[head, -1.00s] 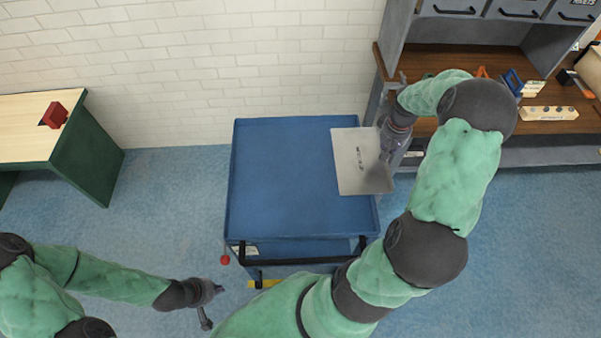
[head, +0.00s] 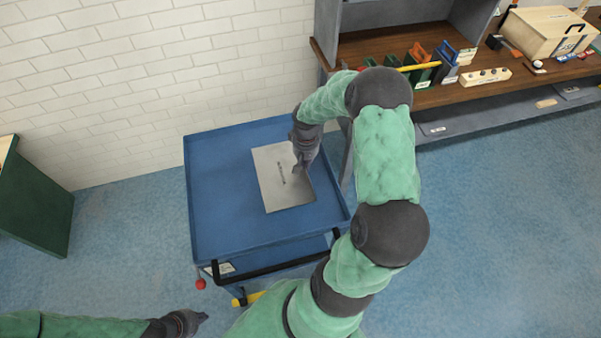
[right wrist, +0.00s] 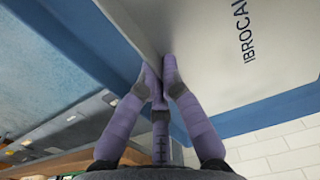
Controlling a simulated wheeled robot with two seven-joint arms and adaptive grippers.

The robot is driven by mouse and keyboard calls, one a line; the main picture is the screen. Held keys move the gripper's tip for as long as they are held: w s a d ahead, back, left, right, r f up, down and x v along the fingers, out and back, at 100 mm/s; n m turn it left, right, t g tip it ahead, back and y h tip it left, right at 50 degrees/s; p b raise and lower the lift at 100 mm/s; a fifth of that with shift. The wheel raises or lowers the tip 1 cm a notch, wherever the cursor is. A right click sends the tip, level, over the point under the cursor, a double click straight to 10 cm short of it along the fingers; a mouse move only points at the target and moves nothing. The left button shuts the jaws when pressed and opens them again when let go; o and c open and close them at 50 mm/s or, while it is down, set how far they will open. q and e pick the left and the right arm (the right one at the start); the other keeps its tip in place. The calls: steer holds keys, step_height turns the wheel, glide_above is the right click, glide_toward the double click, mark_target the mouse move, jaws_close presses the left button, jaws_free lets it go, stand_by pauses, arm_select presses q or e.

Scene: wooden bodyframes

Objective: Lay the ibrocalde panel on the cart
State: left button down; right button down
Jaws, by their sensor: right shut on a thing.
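The ibrocalde panel (head: 274,181) is a flat light-grey sheet with dark lettering, over the right half of the blue cart (head: 215,212) in the head view. The lettering "IBROCA" shows on the panel in the right wrist view (right wrist: 220,50). My right gripper (head: 300,168) is shut on the panel's right edge; its fingers (right wrist: 160,88) meet at that edge in the right wrist view. I cannot tell whether the panel touches the cart's top. My left gripper (head: 195,318) is low at the left, away from the cart, and too small to read.
A white brick wall is behind the cart. A green table side (head: 35,205) is at the far left. The left part of the cart top is bare.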

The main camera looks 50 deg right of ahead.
steer(key=f, duration=0.1)
steer(key=a+f+b, duration=0.1)
steer(key=f, duration=0.1)
steer(key=w+f, duration=0.1)
steer(key=shift+a+f+b, duration=0.15)
steer(key=shift+f+b, duration=0.1)
steer(key=shift+b, duration=0.05)
steer(key=shift+f, duration=0.1)
steer(key=shift+f, duration=0.2)
steer(key=c, duration=1.4)
jaws_free()
steer(key=shift+s, duration=0.1)
steer(key=shift+r, duration=0.1)
steer(key=shift+r, duration=0.25)
step_height(320, 180, up, 12)
steer(key=p, duration=0.3)
steer(key=shift+f, duration=0.15)
